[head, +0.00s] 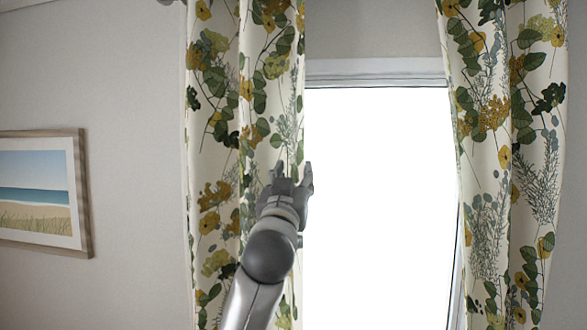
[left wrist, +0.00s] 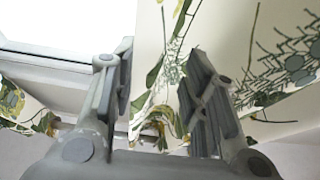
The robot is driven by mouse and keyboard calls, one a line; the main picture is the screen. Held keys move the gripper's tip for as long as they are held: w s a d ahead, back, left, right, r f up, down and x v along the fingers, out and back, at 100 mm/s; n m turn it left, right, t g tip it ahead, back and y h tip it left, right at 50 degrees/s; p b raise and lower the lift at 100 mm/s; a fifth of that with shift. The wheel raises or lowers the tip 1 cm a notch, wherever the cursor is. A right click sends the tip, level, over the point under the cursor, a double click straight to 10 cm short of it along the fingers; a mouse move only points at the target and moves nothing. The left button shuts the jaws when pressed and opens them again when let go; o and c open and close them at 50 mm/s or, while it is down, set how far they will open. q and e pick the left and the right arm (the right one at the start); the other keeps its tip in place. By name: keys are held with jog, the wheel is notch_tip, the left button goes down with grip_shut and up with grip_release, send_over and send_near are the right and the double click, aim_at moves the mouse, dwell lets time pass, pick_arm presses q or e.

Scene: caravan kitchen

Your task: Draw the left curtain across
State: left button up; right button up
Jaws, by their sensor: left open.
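The left curtain (head: 215,130), cream with green leaves and yellow flowers, hangs in folds at the left side of the bright window. My left gripper (head: 293,172) is open in front of its inner edge, low on the visible cloth. In the left wrist view the two fingers (left wrist: 160,52) stand apart, and the cloth of the left curtain (left wrist: 270,60) shows behind and between them. Its edge lies close to the left-hand finger. I cannot tell whether the cloth is between the fingers or just beyond them. My right gripper is not in view.
The right curtain (head: 505,150), with the same pattern, hangs at the window's right side. The bare window (head: 375,210) lies between the curtains, with a pale blind or frame (head: 375,73) along its top. A framed beach picture (head: 40,190) hangs on the left wall.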

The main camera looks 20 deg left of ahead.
pick_arm(q)
jog(key=shift+w, duration=0.15)
grip_shut()
